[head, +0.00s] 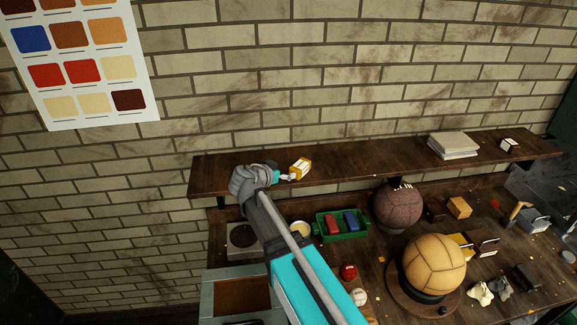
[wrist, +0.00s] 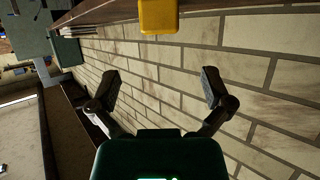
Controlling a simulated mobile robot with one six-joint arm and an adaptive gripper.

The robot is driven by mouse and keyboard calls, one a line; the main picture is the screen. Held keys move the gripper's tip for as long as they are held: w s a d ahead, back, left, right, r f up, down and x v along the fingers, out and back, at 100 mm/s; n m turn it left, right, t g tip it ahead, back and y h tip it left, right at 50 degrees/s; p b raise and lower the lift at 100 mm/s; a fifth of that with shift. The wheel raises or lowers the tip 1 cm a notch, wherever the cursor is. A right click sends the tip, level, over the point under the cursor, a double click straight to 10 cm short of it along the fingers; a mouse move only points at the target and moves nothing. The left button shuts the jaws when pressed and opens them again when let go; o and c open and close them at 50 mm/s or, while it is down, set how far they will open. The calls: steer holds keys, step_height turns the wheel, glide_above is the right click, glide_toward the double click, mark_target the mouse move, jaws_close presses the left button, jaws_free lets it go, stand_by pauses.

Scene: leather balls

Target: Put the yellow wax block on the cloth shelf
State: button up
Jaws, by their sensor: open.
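The yellow wax block (head: 301,168), with a pale label on it, stands on the long dark wooden shelf (head: 360,166) against the brick wall, towards its left part. It also shows in the wrist view as a yellow block (wrist: 158,16) at the top edge, beyond my fingertips. My gripper (head: 284,177) is just left of the block in the head view. In the wrist view my gripper (wrist: 158,88) has its fingers spread wide, with only brick wall showing between them. The fingers look clear of the block.
A stack of folded pale cloths (head: 454,147) and a small white block (head: 509,144) lie on the shelf's right part. Below are a green tray (head: 343,236) with red and blue blocks, a dark ball (head: 397,207) and a tan ball (head: 434,264). The shelf's middle is clear.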

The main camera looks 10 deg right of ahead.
steer(key=shift+v, duration=0.8)
steer(key=shift+d, duration=0.1)
steer(key=s+d+f+n+g+y, duration=0.3)
steer(key=s+d+f+g, duration=0.2)
steer(key=s+d+f, duration=0.3)
steer(key=s+f+n+g+y, duration=0.1)
steer(key=s+n+g+y, duration=0.1)
steer(key=s, duration=0.4)
steer(key=s+a+f+n+g+y, duration=0.1)
steer(key=s+f+n+g+y, duration=0.1)
steer(key=s+n+y, duration=0.2)
steer(key=s+y, duration=0.1)
steer(key=s, duration=0.1)
steer(key=shift+s+a+f, duration=0.25)
steer(key=shift+s, duration=0.15)
